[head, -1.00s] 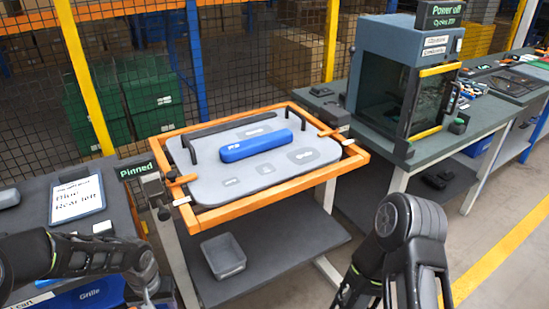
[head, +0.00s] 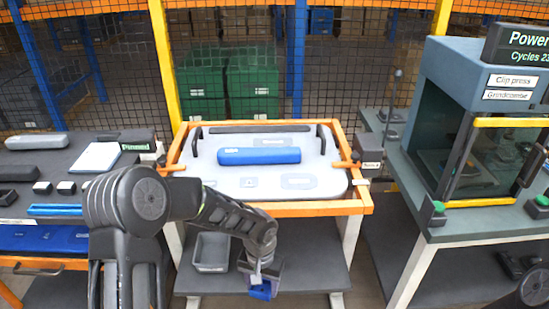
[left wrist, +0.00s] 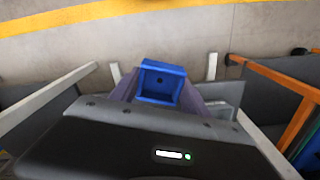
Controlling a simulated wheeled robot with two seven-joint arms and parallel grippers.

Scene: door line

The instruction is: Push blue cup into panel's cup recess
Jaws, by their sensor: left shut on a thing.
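A grey panel (head: 325,180) lies in an orange frame on the stand. A long blue part (head: 259,156) is on it, and several small recess outlines show, too small to tell apart. My left gripper (head: 262,285) is low in front of the stand and shut on a small blue square cup (head: 264,291). In the left wrist view the blue cup (left wrist: 161,82) sits between the fingers with its hollow side facing the camera. The cup is apart from the panel. My right gripper is not in view.
The orange frame (head: 300,208) edges the panel, with a clamp at each side. A grey bin (head: 211,252) stands on the shelf below. A clip press (head: 480,110) is at right, and a bench with parts (head: 60,165) at left.

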